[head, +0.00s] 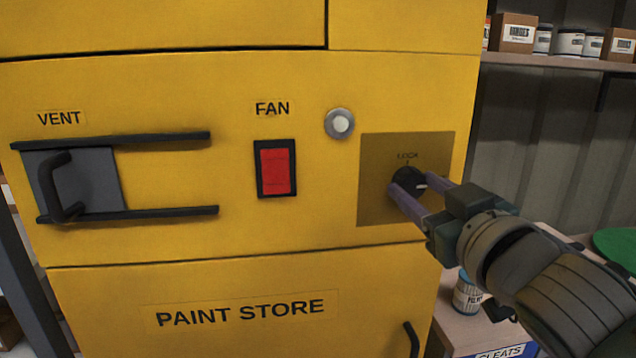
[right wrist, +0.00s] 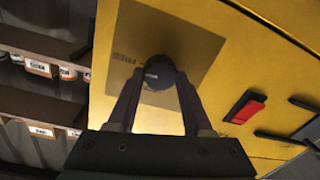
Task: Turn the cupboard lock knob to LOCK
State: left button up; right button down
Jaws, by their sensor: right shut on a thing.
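The yellow paint store cupboard (head: 300,240) fills most of the head view. Its black lock knob (head: 408,180) sits on a darker square plate (head: 376,205) at the right, under a small label that seems to read LOCK. My right gripper (head: 408,190) reaches in from the right and its two fingers are shut on the knob. The right wrist view shows the knob (right wrist: 159,73) between the fingertips (right wrist: 158,84). The fingers partly hide the knob, and I cannot clearly tell which way its pointer faces. My left gripper is not in view.
Left of the plate are a round button (head: 340,123), a red FAN switch (head: 275,170) and a VENT slider (head: 85,182) between two black rails. A shelf (head: 560,62) with boxes and tins stands behind at the right. A labelled tin (head: 467,293) stands below my right arm.

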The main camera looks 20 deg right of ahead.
jog(key=n+p, duration=0.1)
jog(key=n, duration=0.2)
jog(key=shift+n, duration=0.3)
jog(key=n, duration=0.4)
jog(key=shift+n+p, duration=0.3)
jog(key=n, duration=0.5)
jog(key=shift+a+g+h, duration=0.1)
jog(key=shift+g+h, duration=0.2)
jog(key=shift+n, duration=1.9)
jog(key=shift+c, duration=1.6)
grip_release()
